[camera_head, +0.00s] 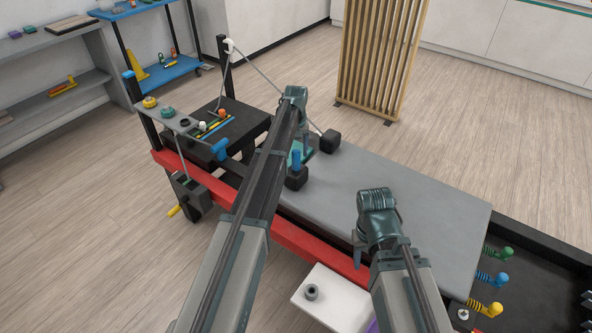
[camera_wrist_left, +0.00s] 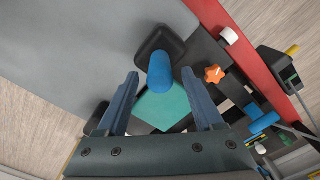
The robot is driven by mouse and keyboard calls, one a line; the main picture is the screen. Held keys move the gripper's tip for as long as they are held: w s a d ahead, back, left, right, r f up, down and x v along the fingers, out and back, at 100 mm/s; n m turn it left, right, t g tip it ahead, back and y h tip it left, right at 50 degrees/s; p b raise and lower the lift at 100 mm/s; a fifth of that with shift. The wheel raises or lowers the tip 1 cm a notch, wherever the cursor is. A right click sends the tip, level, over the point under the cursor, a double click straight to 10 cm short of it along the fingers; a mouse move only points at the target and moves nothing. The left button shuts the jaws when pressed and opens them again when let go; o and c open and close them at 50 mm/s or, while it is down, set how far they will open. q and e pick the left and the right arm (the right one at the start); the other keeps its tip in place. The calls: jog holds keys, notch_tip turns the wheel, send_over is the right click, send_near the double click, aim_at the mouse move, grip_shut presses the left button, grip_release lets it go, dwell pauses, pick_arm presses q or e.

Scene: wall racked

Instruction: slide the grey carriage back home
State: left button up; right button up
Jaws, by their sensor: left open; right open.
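The grey carriage (camera_head: 420,205) is a flat slab on the red-sided frame (camera_head: 325,252), its left end bearing two black blocks (camera_head: 330,141) and a blue upright post (camera_head: 296,159) beside a teal plate (camera_head: 307,155). In the left wrist view the carriage (camera_wrist_left: 75,45) fills the upper left. My left gripper (camera_head: 304,142) is over that end and open. In its wrist view the fingers (camera_wrist_left: 163,85) stand either side of the blue post (camera_wrist_left: 160,72) and teal plate (camera_wrist_left: 165,107); I cannot tell whether they touch. My right gripper (camera_head: 359,250) is open near the carriage's front edge, its fingertips partly hidden.
Green, blue and yellow coiled springs (camera_head: 492,278) lie at the right end of the frame. A white stand (camera_head: 325,297) with a grey ring is in front. A black table (camera_head: 230,120) and ropes are at the left end. A wooden slatted screen (camera_head: 380,60) stands behind.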

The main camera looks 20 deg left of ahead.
aim_at(296, 162)
pick_arm(q)
notch_tip(296, 162, down, 6)
jog(key=b, duration=0.4)
jog(key=shift+r+b, duration=0.15)
jog(key=shift+b, duration=0.15)
jog(key=shift+r, duration=0.1)
grip_shut()
dwell(0.9)
